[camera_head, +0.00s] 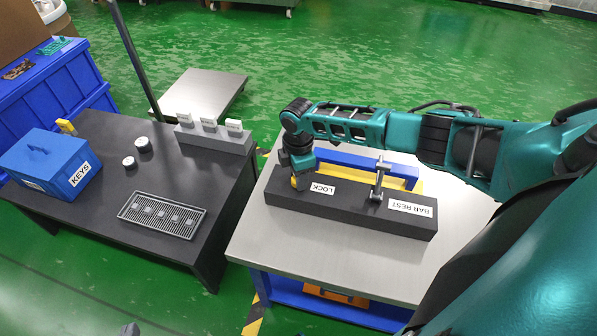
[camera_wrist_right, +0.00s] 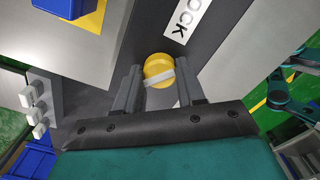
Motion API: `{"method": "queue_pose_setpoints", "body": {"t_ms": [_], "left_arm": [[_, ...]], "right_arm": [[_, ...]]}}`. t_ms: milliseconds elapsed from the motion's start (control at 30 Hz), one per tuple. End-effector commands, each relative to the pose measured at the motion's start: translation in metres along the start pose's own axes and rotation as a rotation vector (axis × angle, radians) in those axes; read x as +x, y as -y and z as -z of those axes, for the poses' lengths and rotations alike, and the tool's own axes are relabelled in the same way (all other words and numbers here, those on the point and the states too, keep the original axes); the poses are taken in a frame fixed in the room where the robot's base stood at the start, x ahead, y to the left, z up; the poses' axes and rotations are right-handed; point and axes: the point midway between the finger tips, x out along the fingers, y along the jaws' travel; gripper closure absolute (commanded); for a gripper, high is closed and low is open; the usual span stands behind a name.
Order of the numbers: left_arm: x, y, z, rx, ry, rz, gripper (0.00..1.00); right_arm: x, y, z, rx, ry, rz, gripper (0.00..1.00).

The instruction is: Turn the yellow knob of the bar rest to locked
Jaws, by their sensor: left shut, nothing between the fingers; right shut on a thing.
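The bar rest is a long black block (camera_head: 335,205) on the steel-topped table, with white LOCK and BAR REST labels and a grey upright post (camera_head: 379,180). Its round yellow knob (camera_wrist_right: 157,66) has a pale bar across it and sits near the LOCK label (camera_wrist_right: 187,18). My right gripper (camera_head: 303,182) comes down on the block's left end and is shut on the knob. It mostly hides the knob in the head view; its fingers also show in the wrist view (camera_wrist_right: 159,88). Only a small tip of my left gripper (camera_head: 130,328) shows at the bottom edge, shut and empty.
The steel tabletop (camera_head: 300,250) is bare in front of the block. A blue and yellow frame (camera_head: 370,165) lies behind it. The dark table (camera_head: 110,215) at left holds a blue KEYS box (camera_head: 50,165), a slotted tray (camera_head: 162,215) and a grey labelled rack (camera_head: 215,140).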

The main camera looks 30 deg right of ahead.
Motion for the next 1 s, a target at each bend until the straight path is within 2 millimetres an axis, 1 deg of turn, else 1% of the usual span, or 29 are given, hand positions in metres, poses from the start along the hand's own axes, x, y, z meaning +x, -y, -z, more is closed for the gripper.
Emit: {"method": "queue_pose_setpoints", "body": {"t_ms": [200,500,733,1000], "left_arm": [[-0.0015,0.0027,0.0022,0.004,-0.003,0.005,1.00],[-0.0008,0.0038,0.0028,0.005,-0.005,0.008,1.00],[0.0002,0.0041,0.0044,0.005,-0.009,0.008,1.00],[0.0004,0.0036,0.0044,0.005,-0.009,0.007,1.00]], "right_arm": [[0.0001,0.0011,0.0013,-0.207,-0.002,0.003,0.91],[0.0001,0.0005,0.0011,-0.464,-0.002,0.001,0.91],[0.0001,0.0005,0.0013,-0.603,-0.003,0.001,0.91],[0.0000,0.0006,0.0015,-0.683,-0.003,0.001,0.91]]}}
